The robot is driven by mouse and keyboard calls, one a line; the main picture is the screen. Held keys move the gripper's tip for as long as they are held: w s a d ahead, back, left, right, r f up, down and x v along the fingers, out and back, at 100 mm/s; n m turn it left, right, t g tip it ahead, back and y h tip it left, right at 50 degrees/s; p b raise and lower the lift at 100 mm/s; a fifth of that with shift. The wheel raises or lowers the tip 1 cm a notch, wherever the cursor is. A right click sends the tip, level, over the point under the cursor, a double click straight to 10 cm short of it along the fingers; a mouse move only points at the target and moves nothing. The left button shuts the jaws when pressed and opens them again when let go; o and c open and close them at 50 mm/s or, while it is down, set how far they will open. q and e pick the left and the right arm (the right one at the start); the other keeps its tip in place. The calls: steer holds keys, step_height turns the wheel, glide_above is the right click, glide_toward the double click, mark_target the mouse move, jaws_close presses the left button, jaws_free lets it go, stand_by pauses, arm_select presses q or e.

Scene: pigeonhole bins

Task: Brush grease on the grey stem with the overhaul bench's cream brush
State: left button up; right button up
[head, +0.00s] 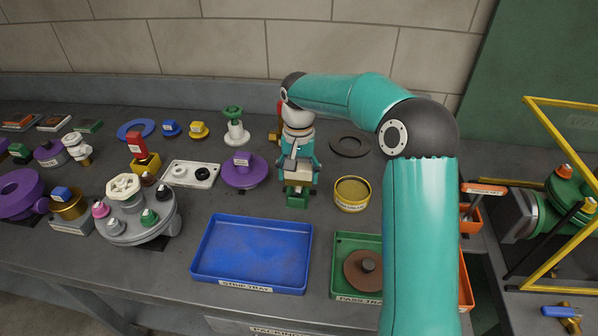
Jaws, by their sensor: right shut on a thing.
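My right gripper (297,170) points down over the back middle of the bench. It is shut on a small green piece (297,201) with a pale band above it; the fingers hide most of it, and I cannot tell whether it touches the bench. No cream brush can be made out clearly. A round yellow tin (352,193) with a tan top stands just right of the gripper. Which part is the grey stem is unclear. My left gripper is out of view.
An empty blue tray (250,254) lies at the front. Purple disc (243,171), white tray (191,174), dark ring (350,145) and grey flanged part (137,211) crowd the bench. A yellow frame (564,101) stands at the right. My right arm hides part of the green tray.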

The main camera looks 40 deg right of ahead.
steer(key=shift+w+d+r+p, duration=0.1)
steer(key=shift+w+d+p, duration=0.25)
steer(key=shift+p, duration=0.35)
steer(key=shift+w+d+p, duration=0.3)
steer(key=shift+d+p, duration=0.1)
steer(key=shift+d, duration=0.2)
steer(key=shift+f, duration=0.2)
steer(key=shift+s+a+f+b, duration=0.1)
steer(key=shift+s+a+b, duration=0.15)
steer(key=shift+a+b, duration=0.2)
steer(key=shift+s+a+b, duration=0.45)
steer(key=shift+s+a, duration=0.05)
steer(key=shift+a, duration=0.05)
steer(key=shift+w+d+r+p, duration=0.1)
steer(key=shift+r+p, duration=0.2)
steer(key=shift+w+d+r+p, duration=0.1)
steer(key=shift+w+d+p, duration=0.25)
steer(key=shift+d+p, duration=0.15)
steer(key=shift+w+d+p, duration=0.4)
steer(key=shift+p, duration=0.05)
steer(key=shift+s+a+f+b, duration=0.25)
steer(key=shift+s+a+b, duration=0.15)
steer(key=shift+b, duration=0.2)
steer(key=shift+s+a+b, duration=0.4)
steer(key=shift+a+b, duration=0.05)
steer(key=shift+a, duration=0.15)
